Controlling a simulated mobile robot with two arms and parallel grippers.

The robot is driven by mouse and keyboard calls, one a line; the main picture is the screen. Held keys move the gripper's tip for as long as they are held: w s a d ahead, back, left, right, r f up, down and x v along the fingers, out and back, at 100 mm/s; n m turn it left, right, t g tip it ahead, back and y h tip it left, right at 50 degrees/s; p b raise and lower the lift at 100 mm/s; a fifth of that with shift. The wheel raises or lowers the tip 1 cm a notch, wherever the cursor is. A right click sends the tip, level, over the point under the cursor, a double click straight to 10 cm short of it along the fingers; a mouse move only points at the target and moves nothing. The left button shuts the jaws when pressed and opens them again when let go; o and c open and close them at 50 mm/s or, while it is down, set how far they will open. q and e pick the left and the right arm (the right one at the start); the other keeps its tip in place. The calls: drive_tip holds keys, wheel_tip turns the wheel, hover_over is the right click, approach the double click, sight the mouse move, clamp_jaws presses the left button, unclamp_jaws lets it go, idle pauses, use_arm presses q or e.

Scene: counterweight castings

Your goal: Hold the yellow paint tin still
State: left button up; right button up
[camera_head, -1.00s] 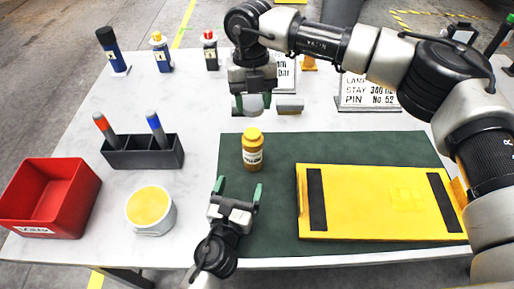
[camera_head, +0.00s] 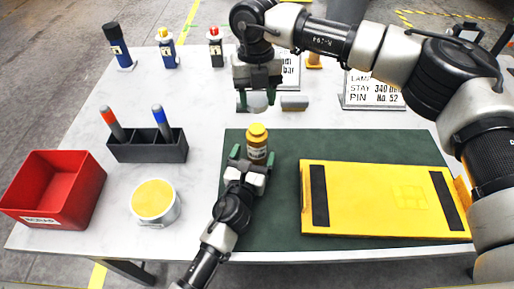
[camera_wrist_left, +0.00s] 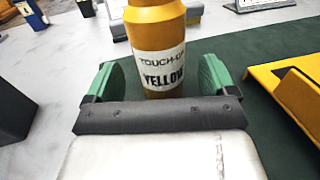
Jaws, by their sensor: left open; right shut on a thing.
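The yellow paint tin (camera_head: 257,148) is a small yellow bottle-shaped container with a yellow cap, upright on the green mat (camera_head: 370,146). Its label reads TOUCH-UP YELLOW in the left wrist view (camera_wrist_left: 158,62). My left gripper (camera_head: 248,161) is open, with its green fingers on either side of the tin's lower part; a gap shows on each side in the wrist view. My right gripper (camera_head: 258,98) is above the table behind the tin, shut on a pale, rounded object (camera_head: 257,103) that the fingers partly hide.
A yellow plate with black strips (camera_head: 370,200) lies right of the tin. A white tub with a yellow top (camera_head: 155,203), a red bin (camera_head: 52,190) and a black marker holder (camera_head: 148,149) stand to the left. Several bottles and signs stand at the back.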

sight(257, 129)
use_arm(q)
drive_tip(key=shift+x, duration=1.6)
drive_tip(key=c, duration=1.4)
use_arm(e)
drive_tip(key=shift+s+f, duration=0.1)
drive_tip(key=shift+f, duration=2.35)
drive_tip(key=shift+f, duration=0.1)
drive_tip(key=shift+f, duration=0.75)
drive_tip(key=shift+f, duration=0.6)
